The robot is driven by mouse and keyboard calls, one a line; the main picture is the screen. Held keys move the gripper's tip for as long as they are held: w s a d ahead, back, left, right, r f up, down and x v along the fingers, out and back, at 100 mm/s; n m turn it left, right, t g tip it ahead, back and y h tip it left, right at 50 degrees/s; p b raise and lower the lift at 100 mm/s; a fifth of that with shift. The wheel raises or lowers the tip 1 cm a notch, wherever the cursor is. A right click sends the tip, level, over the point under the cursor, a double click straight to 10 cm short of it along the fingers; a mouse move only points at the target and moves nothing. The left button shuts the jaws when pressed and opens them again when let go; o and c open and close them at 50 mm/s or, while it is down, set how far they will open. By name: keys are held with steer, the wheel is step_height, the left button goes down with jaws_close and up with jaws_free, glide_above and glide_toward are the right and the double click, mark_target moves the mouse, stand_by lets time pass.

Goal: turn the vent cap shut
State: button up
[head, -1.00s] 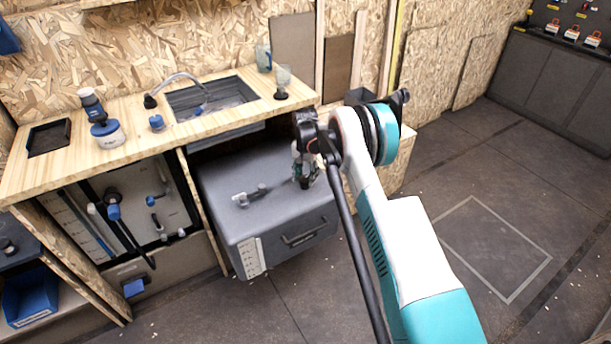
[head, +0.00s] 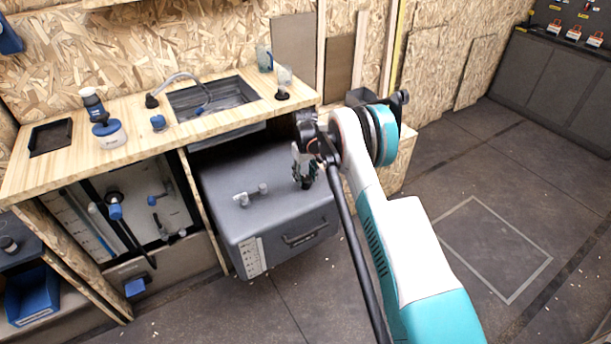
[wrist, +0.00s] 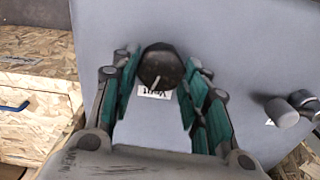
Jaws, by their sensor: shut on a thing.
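The vent cap (wrist: 160,65) is a dark round knob on top of the grey tank (head: 240,217). A pale pointer line on it points towards a white "Vent" label (wrist: 154,92), which reads upside down in the wrist view. My gripper (wrist: 158,61) has its green-padded fingers on either side of the cap and is shut on it. In the head view my gripper (head: 304,170) reaches down to the tank's top near its back right, and mostly hides the cap.
A grey pipe fitting (head: 250,195) stands on the tank left of my gripper; it also shows at the right of the wrist view (wrist: 290,108). The wooden counter (head: 140,148) with a sink (head: 215,97) overhangs behind. Open floor lies to the right.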

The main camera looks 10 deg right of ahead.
mark_target(305, 178)
steer(key=shift+a+n, duration=0.1)
steer(key=shift+n, duration=1.5)
steer(key=o, duration=1)
steer(key=shift+o, duration=0.2)
steer(key=shift+r, duration=0.1)
step_height(305, 178, up, 12)
